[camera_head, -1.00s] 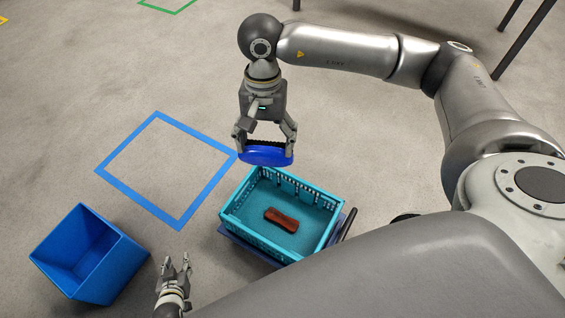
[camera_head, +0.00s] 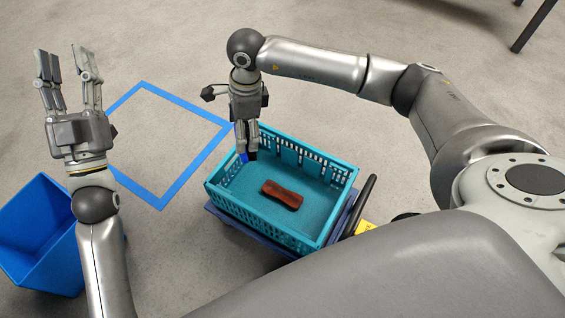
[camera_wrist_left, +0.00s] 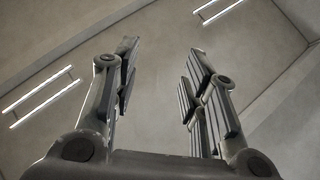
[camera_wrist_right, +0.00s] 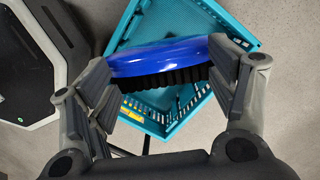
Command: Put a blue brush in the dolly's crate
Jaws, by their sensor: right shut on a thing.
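My right gripper (camera_head: 248,152) points down at the left corner of the teal crate (camera_head: 262,228), shut on a blue brush. In the right wrist view the blue brush (camera_wrist_right: 165,57) lies between the fingers, its black bristles showing and the crate (camera_wrist_right: 185,115) behind it. In the head view only a blue sliver of the brush (camera_head: 240,140) shows; the gripper hides the rest. Its height above the rim is hard to tell. The crate stands on the blue dolly (camera_head: 222,215). My left gripper (camera_head: 68,65) is raised at the left, open and empty.
A reddish-brown block-like object (camera_head: 282,194) lies on the crate's floor, with free room around it. The dolly's dark handle (camera_head: 358,208) rises at the right. A blue bin (camera_head: 40,235) stands at the left, partly behind my left arm. A blue taped square (camera_head: 182,182) marks clear floor.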

